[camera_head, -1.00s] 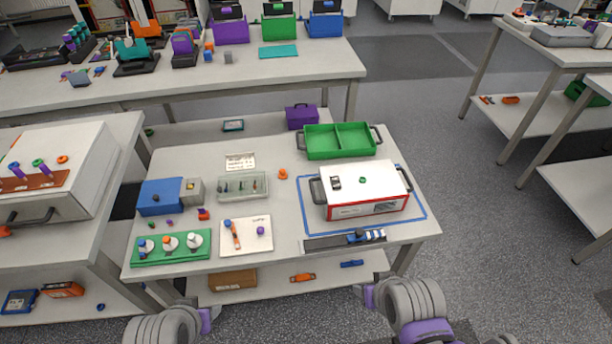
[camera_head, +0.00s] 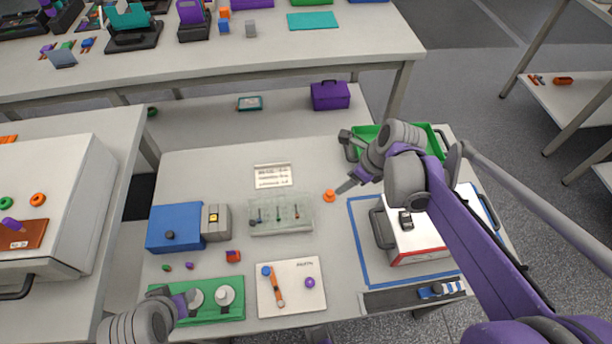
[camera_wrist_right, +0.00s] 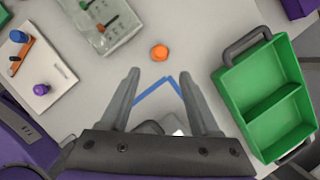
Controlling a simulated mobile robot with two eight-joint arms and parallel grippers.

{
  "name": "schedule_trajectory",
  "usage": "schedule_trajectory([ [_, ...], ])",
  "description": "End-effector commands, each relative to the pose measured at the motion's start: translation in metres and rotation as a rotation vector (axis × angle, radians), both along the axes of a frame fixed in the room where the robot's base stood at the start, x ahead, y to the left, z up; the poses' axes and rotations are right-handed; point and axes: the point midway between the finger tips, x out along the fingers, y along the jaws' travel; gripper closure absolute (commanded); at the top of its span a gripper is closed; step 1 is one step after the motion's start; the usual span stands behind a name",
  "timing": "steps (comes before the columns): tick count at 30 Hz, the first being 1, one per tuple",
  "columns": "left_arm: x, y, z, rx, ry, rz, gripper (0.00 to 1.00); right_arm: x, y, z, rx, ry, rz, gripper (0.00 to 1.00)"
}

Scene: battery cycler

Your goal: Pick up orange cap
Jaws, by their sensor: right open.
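The orange cap (camera_head: 329,196) lies on the table between the clear tray and the blue tape outline. It also shows in the right wrist view (camera_wrist_right: 159,52), just beyond my fingertips and roughly centred between them. My right gripper (camera_head: 346,180) is open and empty, close to the cap in the head view; its two fingers (camera_wrist_right: 158,75) show apart in the wrist view. My left gripper (camera_head: 178,294) is at the lower left, by the green holder board; its fingers are too unclear to read.
A clear tray (camera_head: 281,217) with small parts stands left of the cap. A green two-part bin (camera_head: 438,136) and a white-topped box (camera_head: 401,238) are to the right, partly behind my right arm. Bare table surrounds the cap.

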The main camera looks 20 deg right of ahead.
Motion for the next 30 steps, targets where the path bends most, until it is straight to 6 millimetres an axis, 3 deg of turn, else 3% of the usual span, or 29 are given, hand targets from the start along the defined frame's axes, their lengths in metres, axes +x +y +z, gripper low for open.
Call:
schedule_trajectory([
  [12, -0.002, 0.000, -0.010, 0.000, 0.004, 0.000, 0.50, 0.018, 0.007, -0.048, 0.028, 0.013, -0.058, 0.37],
  [17, -0.002, 0.000, -0.011, 0.000, 0.004, 0.000, 0.50, 0.021, 0.009, -0.058, 0.027, 0.012, -0.056, 0.37],
  [24, -0.003, 0.000, -0.017, 0.000, 0.006, 0.000, 0.50, 0.031, 0.016, -0.091, 0.025, 0.012, -0.056, 0.37],
  [30, -0.003, 0.000, -0.018, 0.000, 0.006, 0.000, 0.50, 0.035, 0.018, -0.103, 0.026, 0.012, -0.056, 0.37],
])
